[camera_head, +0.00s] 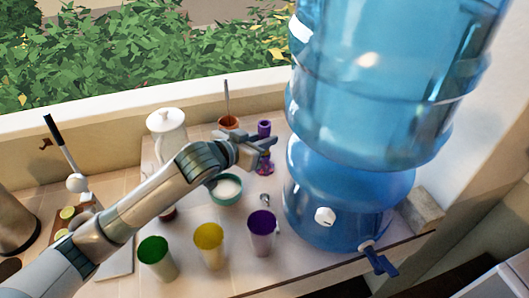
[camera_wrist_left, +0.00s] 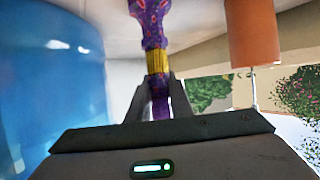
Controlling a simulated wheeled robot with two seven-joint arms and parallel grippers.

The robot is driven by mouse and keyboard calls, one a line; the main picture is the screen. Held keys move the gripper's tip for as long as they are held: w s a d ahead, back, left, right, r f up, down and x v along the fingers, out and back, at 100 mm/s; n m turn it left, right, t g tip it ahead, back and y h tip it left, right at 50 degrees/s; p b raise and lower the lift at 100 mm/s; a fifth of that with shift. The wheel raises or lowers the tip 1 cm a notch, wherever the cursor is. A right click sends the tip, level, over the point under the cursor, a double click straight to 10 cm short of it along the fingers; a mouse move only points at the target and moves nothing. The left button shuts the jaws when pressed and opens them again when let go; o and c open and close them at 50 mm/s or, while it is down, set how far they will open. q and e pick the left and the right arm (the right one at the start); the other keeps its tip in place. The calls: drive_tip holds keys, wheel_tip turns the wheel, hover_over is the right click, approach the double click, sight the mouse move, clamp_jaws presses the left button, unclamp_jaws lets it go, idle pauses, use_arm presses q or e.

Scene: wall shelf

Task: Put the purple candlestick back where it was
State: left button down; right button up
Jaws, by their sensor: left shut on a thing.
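The purple candlestick (camera_head: 264,128) is upright on the right side of the counter, close to the blue water dispenser (camera_head: 350,190). Its patterned lower part (camera_head: 266,165) shows below my left gripper (camera_head: 258,146). My left gripper is shut on its upper shaft. In the left wrist view the candlestick (camera_wrist_left: 157,62) appears upside down, with a gold band just beyond the fingers (camera_wrist_left: 158,98). Its base is cut off there, so I cannot tell whether it touches the counter. My right gripper is not in view.
An orange-brown pot (camera_head: 228,122) stands behind, with a white lidded pitcher (camera_head: 167,125) to the left. A teal bowl (camera_head: 227,190) sits below my gripper. Green (camera_head: 155,255), yellow (camera_head: 209,240) and purple (camera_head: 262,228) cups line the front. A window sill runs along the back.

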sight(267, 123)
use_arm(q)
drive_tip(key=shift+r, duration=0.15)
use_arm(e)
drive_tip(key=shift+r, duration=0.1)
